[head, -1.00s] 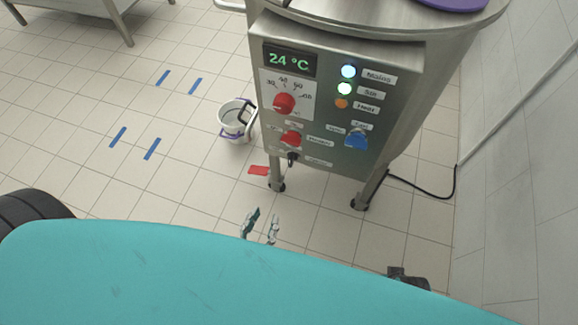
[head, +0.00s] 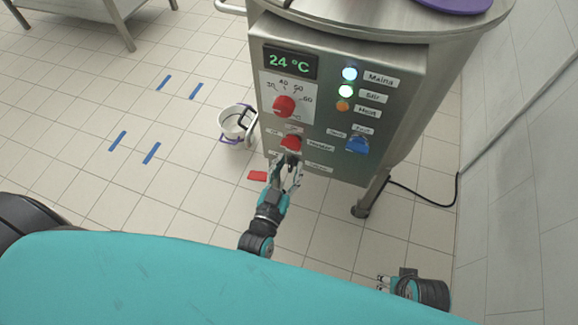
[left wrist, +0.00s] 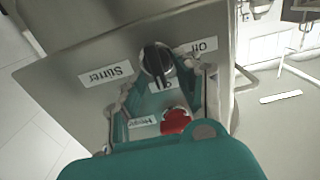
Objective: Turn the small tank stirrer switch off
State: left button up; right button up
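The black stirrer switch (left wrist: 157,60) shows in the left wrist view, with its Stirrer label (left wrist: 106,75) and its Off label (left wrist: 203,46) on either side. In the head view the switch is mostly hidden behind my left gripper (head: 287,170). That gripper is open at the lower part of the control panel (head: 395,120), its fingers apart on either side of the switch; I cannot tell whether they touch it.
A red knob (head: 291,143) sits just above the switch, with a larger red dial (head: 284,106) higher up. A blue knob (head: 357,145) is to the right. A white bucket (head: 236,122) stands on the floor at left. A cable (head: 425,198) runs to the wall.

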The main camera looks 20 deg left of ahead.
pick_arm(q)
jog(key=shift+w, duration=0.25)
grip_shut()
